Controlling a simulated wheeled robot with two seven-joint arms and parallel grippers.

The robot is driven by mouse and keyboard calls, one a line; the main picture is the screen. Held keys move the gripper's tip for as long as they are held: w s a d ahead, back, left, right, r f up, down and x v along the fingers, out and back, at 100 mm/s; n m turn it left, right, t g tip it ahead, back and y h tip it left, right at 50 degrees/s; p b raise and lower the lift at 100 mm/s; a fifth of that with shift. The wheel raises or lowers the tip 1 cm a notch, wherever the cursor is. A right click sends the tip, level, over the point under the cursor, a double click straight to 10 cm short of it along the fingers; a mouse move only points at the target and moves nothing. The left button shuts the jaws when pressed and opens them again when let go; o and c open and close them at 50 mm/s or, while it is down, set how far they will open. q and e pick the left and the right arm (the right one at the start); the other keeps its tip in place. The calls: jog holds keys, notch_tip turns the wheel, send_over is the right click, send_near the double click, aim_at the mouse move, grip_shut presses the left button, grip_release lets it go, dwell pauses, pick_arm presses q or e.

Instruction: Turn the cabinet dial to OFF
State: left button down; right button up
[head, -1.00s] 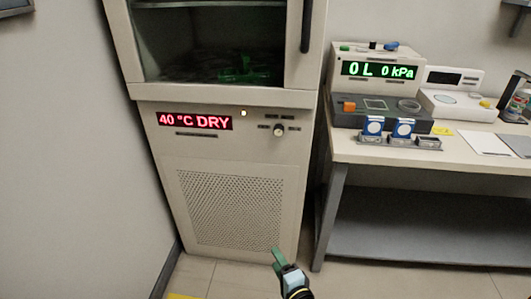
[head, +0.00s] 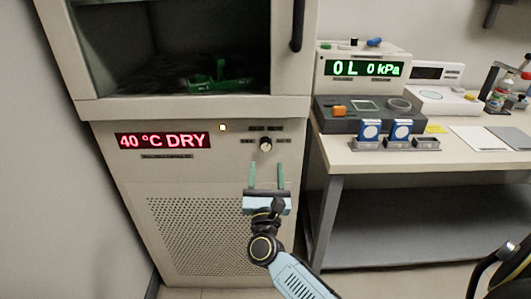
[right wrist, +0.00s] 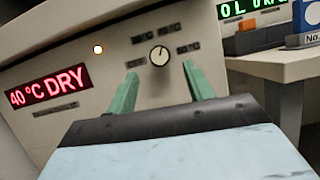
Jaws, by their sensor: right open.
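The cabinet (head: 110,110) fills the left and middle of the head view. Its red display (head: 162,141) reads "40 °C DRY". The dial (head: 265,144) is a small pale round knob on the panel right of the display, with small labels around it. In the right wrist view the dial (right wrist: 159,55) shows a dark pointer mark aimed roughly upward; the labels are too blurred to read. My right gripper (head: 266,168) is open, its two green fingers pointing at the panel just below the dial and apart from it. Nothing is between the fingers. My left gripper is not in view.
A small lit lamp (head: 222,128) sits left of the dial. A dark door handle (head: 297,25) hangs above it. A table (head: 345,160) at the right carries several instruments, including a box with a green display (head: 365,69). The space before the panel is clear.

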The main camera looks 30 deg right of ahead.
aim_at(266, 147)
jog(key=x, duration=0.4)
jog(key=shift+w+d+r, duration=0.1)
jog(key=shift+w+d, duration=0.1)
jog(key=shift+w, duration=0.05)
jog(key=shift+w+d+r, duration=0.2)
jog(key=shift+w+d, duration=0.1)
jog(key=shift+w, duration=0.25)
jog(key=shift+c, duration=0.4)
jog(key=c, duration=0.9)
jog(key=shift+n, duration=0.3)
